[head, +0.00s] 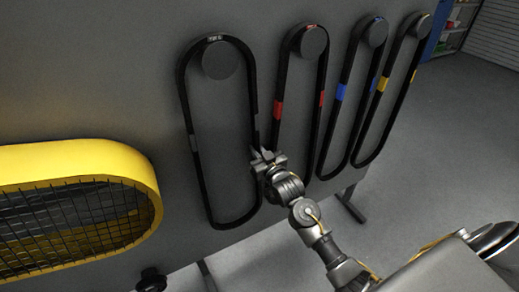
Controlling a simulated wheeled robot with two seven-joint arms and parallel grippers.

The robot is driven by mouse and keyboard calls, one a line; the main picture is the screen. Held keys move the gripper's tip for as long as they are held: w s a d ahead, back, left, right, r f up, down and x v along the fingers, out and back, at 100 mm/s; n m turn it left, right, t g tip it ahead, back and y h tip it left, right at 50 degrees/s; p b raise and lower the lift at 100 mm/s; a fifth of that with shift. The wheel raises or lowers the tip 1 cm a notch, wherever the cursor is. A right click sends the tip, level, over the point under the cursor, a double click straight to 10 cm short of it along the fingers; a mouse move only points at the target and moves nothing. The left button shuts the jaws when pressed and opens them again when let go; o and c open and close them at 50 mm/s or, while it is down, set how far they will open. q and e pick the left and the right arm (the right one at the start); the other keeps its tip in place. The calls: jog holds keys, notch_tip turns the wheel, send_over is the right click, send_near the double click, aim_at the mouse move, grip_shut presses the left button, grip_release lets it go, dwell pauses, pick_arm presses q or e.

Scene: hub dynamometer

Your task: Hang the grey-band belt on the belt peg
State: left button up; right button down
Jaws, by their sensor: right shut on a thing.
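The grey-band belt (203,177) is a long black loop with grey bands on its two strands. It hangs upright against the dark panel, at the left end of a row of belts. Its top passes around the round grey belt peg (219,60); I cannot tell if it bears on the peg. My right gripper (260,158) is at the belt's right strand, below the band, and is shut on it; the gripper partly hides the strand there. My left gripper is not in view.
To the right hang a red-band belt (278,108), a blue-band belt (341,92) and a yellow-band belt (382,84) on their own pegs. A yellow guard with black mesh (80,153) stands at left. Grey floor (450,120) is open at right.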

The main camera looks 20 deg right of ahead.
jog(key=shift+w+d+f, duration=0.1)
jog(key=shift+w+d, duration=0.05)
jog(key=shift+d, duration=0.1)
